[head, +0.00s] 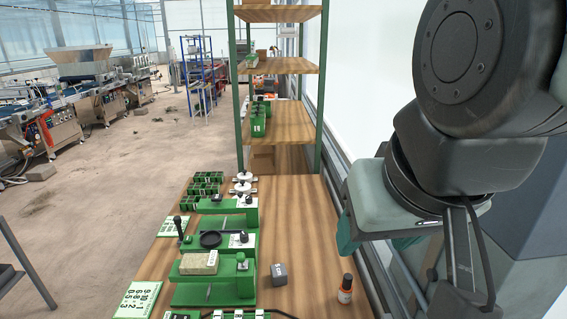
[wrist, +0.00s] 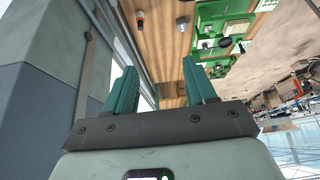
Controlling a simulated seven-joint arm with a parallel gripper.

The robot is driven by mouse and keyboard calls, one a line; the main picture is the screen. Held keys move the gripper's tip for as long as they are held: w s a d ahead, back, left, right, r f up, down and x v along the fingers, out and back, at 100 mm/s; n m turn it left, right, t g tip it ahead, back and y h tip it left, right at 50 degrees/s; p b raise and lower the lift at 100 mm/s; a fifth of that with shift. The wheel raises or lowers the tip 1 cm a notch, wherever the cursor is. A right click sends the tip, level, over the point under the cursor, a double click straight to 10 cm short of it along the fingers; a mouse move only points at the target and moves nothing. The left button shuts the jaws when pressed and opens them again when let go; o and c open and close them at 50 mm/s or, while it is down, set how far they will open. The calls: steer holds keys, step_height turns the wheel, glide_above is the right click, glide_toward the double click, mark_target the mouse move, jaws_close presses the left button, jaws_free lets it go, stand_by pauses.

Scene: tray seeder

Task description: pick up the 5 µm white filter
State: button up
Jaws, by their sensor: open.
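Small white round pieces (head: 243,177) stand at the far end of the green equipment in the head view, and a second one (head: 241,188) sits just in front. They may be the filters; any 5 µm marking is too small to read. I cannot pick out a white filter for certain in the wrist view. My gripper (wrist: 160,85) is open and empty, its two teal fingers apart. In the head view it hangs at the right edge of the table, well right of the white pieces, partly hidden by my arm.
A wooden shelf rack (head: 285,118) stands behind. The table's right half is mostly clear; a wall with window runs along its right.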

mark_target(346, 287)
steer(key=w+d+f+n+g+h, duration=0.3)
steer(key=w+d+f+n+h, duration=0.25)
steer(key=f+h, duration=0.3)
steer(key=w+d+f+n+g+h, duration=0.3)
steer(key=w+d+f+n+h, duration=0.3)
steer(key=f, duration=0.4)
steer(key=w+a+f+n+t+y, duration=0.2)
steer(key=f+n+t, duration=0.3)
steer(key=f+n, duration=0.1)
steer(key=w+a+f+n+t+y, duration=0.2)
steer(key=f+n+t, duration=0.3)
steer(key=f, duration=0.3)
steer(key=w+a+f+n+t+y, duration=0.2)
steer(key=a+f+n+t, duration=0.1)
steer(key=f+n+t, duration=0.3)
step_height(346, 287, down, 2)
steer(key=shift+w+n, duration=0.15)
steer(key=shift+n, duration=0.6)
steer(key=x, duration=1)
steer(key=shift+w+r, duration=0.1)
steer(key=shift+w, duration=0.25)
steer(key=c, duration=0.9)
